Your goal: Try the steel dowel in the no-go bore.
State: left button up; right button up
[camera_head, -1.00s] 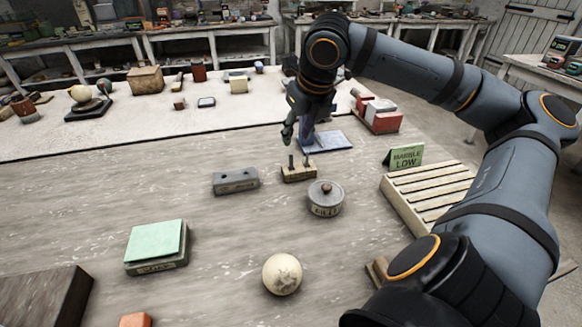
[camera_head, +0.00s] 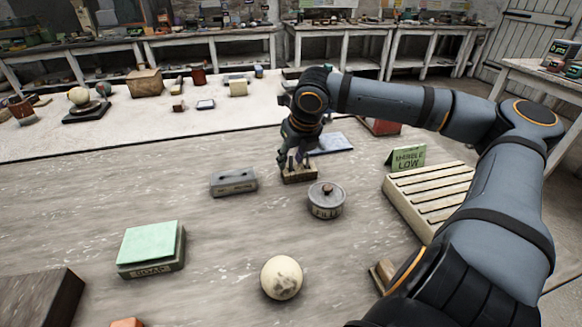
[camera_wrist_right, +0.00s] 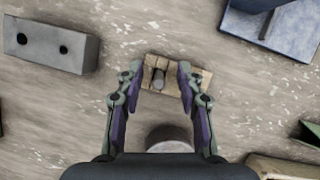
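A small wooden block (camera_head: 300,176) stands mid-table and held two upright pins a second ago. It also shows in the right wrist view (camera_wrist_right: 150,87). A grey dowel (camera_wrist_right: 158,79) stands in it, between the fingers of my right gripper (camera_wrist_right: 160,70). The gripper (camera_head: 296,162) is open around the dowel, with a gap on both sides. The second pin is hidden, probably by the right finger. A grey block with two dark bores (camera_head: 233,181) lies to the left; it also shows in the right wrist view (camera_wrist_right: 52,43). I cannot tell which bore is no-go.
A blue plate (camera_head: 334,143) lies behind. A slatted rack (camera_head: 430,195) and green sign (camera_head: 406,158) stand right. A pale sphere (camera_head: 282,277) and green-topped box (camera_head: 151,248) are nearer.

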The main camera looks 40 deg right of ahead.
jog(key=shift+w+f, duration=0.1)
jog(key=shift+f, duration=0.2)
jog(key=shift+c, duration=0.2)
grip_shut()
